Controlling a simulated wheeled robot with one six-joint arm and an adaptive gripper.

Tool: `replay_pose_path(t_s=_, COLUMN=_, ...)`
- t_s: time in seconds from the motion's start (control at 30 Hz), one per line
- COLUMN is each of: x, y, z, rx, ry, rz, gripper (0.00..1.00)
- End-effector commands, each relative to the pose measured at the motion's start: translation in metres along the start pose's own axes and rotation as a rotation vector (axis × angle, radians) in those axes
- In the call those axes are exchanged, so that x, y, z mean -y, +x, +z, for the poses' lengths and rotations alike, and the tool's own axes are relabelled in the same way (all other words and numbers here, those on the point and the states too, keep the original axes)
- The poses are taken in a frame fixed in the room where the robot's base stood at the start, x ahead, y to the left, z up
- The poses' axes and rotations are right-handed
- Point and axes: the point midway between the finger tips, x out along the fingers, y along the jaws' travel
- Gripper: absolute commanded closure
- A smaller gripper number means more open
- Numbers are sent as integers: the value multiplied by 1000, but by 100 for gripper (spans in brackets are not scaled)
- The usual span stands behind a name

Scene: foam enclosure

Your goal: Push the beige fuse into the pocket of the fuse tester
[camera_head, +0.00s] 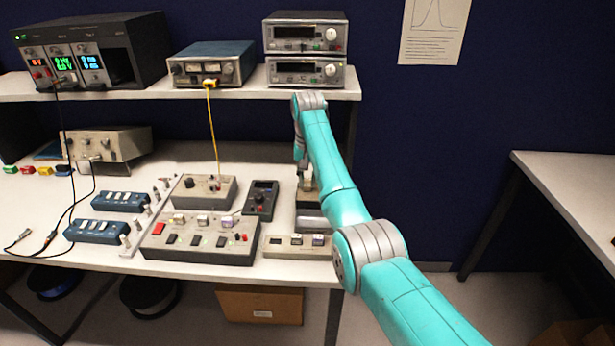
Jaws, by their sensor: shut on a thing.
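My gripper (305,186) points down at the right end of the bench, partly hidden behind my own teal arm. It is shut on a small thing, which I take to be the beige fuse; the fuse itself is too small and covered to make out. Just below the gripper is a grey-and-white device (309,213), apparently the fuse tester, partly hidden by my arm. I cannot see its pocket clearly, nor whether the fuse touches it.
A low beige block (284,247) with small inserts lies at the front edge. A black handheld meter (261,199) and a grey button panel (200,238) stand to the left. The shelf (230,93) with instruments overhangs behind. Open floor lies right of the bench.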

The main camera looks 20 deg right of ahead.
Motion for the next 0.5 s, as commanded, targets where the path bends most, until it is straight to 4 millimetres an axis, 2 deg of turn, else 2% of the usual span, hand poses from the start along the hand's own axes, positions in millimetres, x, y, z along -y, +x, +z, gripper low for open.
replay_pose_path(t_s=0.5, x=0, y=11, z=0, rx=1, ry=0, rz=0, gripper=100)
